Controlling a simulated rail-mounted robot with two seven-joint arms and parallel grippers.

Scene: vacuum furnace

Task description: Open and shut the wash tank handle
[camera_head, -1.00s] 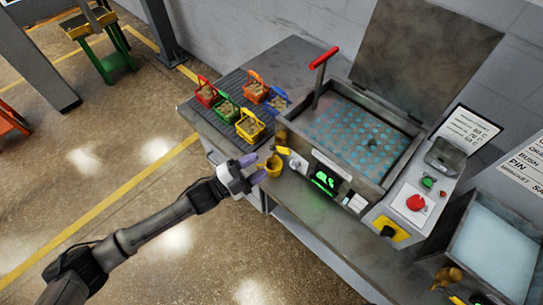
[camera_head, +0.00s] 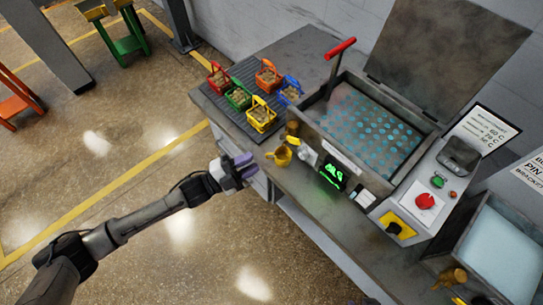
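The wash tank (camera_head: 345,171) stands on the metal bench with its lid (camera_head: 440,50) raised, showing a perforated blue-green inside. A lever handle with a red grip (camera_head: 341,47) stands upright at the tank's back left corner; I take it for the wash tank handle. My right gripper is not in view.
Several coloured baskets of parts (camera_head: 238,97) sit on a dark ribbed mat left of the tank. A control panel with a red button (camera_head: 425,201) is on the right, beside a second basin (camera_head: 497,250). Open floor lies left.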

